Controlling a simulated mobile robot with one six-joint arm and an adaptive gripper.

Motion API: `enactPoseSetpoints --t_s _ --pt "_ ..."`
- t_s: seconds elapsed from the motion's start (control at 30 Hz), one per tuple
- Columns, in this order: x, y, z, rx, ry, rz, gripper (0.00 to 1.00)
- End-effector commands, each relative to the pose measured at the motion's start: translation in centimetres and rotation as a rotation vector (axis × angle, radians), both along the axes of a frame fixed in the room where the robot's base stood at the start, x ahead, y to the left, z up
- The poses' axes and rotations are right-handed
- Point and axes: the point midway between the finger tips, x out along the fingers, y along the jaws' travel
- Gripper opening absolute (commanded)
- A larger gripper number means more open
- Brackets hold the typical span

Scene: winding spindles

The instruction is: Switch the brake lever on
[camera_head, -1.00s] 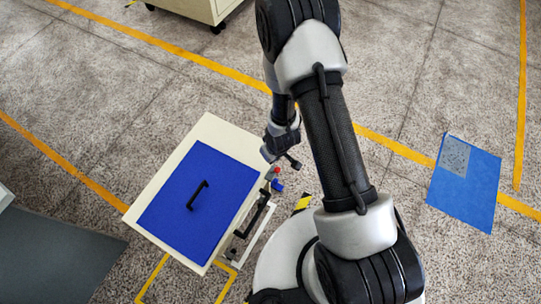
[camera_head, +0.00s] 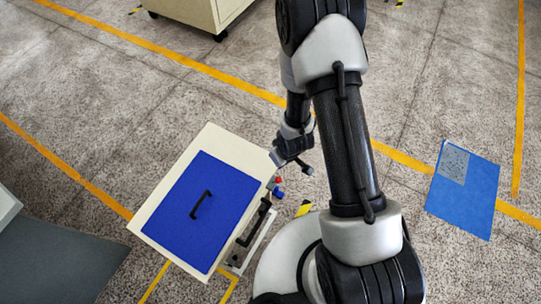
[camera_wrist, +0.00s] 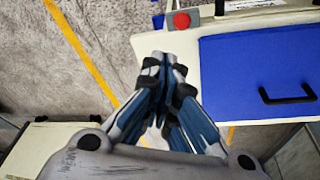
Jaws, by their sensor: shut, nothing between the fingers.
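A cream cabinet (camera_head: 232,149) with a blue panel (camera_head: 200,210) stands left of my arm. A small red knob (camera_head: 278,180) and a blue knob (camera_head: 278,193) sit on its right side. In the wrist view a red round knob (camera_wrist: 181,20) on a grey mount shows beyond the fingertips, with a bit of blue (camera_wrist: 158,20) beside it. I cannot tell which part is the brake lever. My gripper (camera_head: 277,157) is beside the cabinet's upper right corner, above the knobs in the picture. In the wrist view my gripper (camera_wrist: 163,62) is shut and empty, its tips apart from the red knob.
A black handle (camera_head: 201,204) stands up from the blue panel. Another black handle (camera_head: 255,222) is on the cabinet's right side. A blue sheet (camera_head: 470,205) lies on the floor at right. A second cabinet (camera_head: 200,12) stands at the back. Floor between is open.

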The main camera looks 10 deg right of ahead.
Motion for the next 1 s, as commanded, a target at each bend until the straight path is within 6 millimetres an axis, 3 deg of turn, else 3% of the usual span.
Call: enactPoseSetpoints --t_s 0.3,1.0 --pt "-2.8 -2.6 1.9 0.000 0.000 -0.001 0.00" --pt "-2.9 -2.8 2.2 -0.001 -0.003 -0.001 0.00"
